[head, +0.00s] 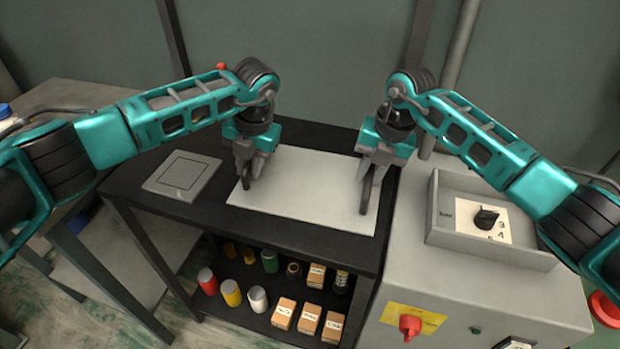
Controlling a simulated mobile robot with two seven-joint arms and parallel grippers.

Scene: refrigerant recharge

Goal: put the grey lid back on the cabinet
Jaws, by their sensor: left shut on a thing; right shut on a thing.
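The grey lid (308,190), a flat pale rectangular panel, is over the black bench top between my grippers. I cannot tell whether it rests on the bench or hangs just above it. My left gripper (246,180) is shut at the lid's left end, and my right gripper (366,200) is shut at its right end. Dark upright parts at both ends look like handles, but the fingers partly hide them. The grey cabinet (408,255) stands to the right. On its top is a raised open frame (545,258) around a black dial (486,217) on a white plate.
A grey square plate (182,176) lies on the black bench (300,238) left of the lid. The shelf below holds several cans and boxes (283,313). A red knob (410,326) sticks out of the cabinet's front. A pipe (455,75) rises behind the cabinet.

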